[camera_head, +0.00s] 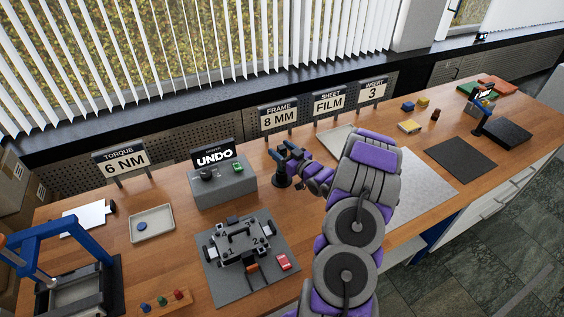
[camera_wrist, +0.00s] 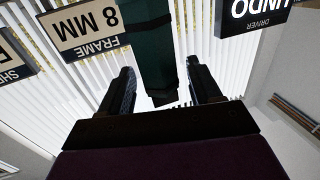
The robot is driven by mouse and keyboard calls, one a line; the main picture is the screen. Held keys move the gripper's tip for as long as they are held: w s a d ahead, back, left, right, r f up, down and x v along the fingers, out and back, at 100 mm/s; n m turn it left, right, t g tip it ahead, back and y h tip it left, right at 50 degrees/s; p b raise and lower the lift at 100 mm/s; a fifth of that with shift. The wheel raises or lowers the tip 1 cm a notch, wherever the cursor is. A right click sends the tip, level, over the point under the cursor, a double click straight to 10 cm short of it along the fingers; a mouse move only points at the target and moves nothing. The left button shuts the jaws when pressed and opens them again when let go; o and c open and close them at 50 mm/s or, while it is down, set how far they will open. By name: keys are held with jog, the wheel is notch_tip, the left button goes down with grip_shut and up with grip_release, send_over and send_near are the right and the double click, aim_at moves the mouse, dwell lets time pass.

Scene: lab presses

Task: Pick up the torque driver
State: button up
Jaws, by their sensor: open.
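A dark teal, upright body with black bands, which looks like the torque driver (camera_wrist: 152,42), fills the gap ahead in the wrist view. My gripper (camera_wrist: 159,70) is open, with one black finger on each side of it. I see gaps beside both fingers, and contact cannot be told. In the head view my gripper (camera_head: 293,154) reaches in from the right, close to a small dark stand (camera_head: 282,182) on the bench. The driver is hard to separate from my fingers there.
A grey box (camera_head: 222,188) with the sign UNDO (camera_head: 214,157) stands left of my gripper. A clamped fixture (camera_head: 238,242) lies on a grey mat in front. Signs FRAME 8 MM (camera_head: 279,118) and SHEET FILM (camera_head: 328,102) stand behind. A blue press (camera_head: 62,228) is at far left.

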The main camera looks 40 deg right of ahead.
jog(key=c, duration=1.1)
